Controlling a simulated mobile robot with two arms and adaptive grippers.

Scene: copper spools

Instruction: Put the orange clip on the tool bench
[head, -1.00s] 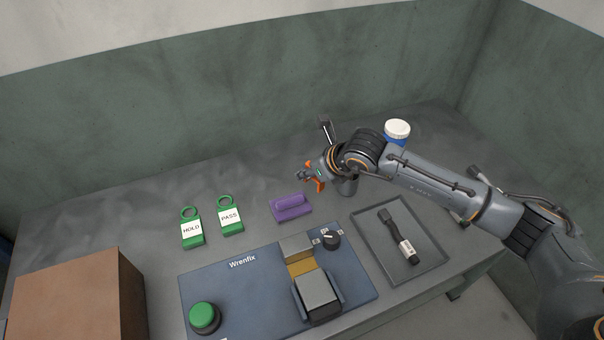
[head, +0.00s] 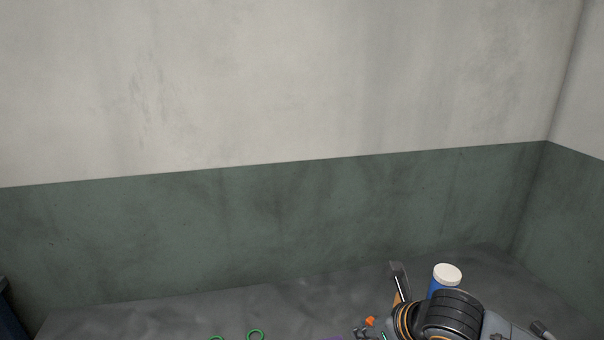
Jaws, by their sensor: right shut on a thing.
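The orange clip (head: 371,321) shows as a small orange piece at the bottom edge of the head view. My right gripper (head: 364,332) is shut on it; the fingers are small and partly cut off by the frame edge. The tool bench (head: 180,318) is the grey surface along the bottom, and only its back strip shows. I cannot tell how far the clip is above the bench. My left gripper is not in view.
A blue jar with a white lid (head: 447,275) stands at the back right, close behind my right arm. The tops of two green rings (head: 255,333) show at the bottom edge. The green and white wall (head: 250,220) rises behind the bench. The back left strip is clear.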

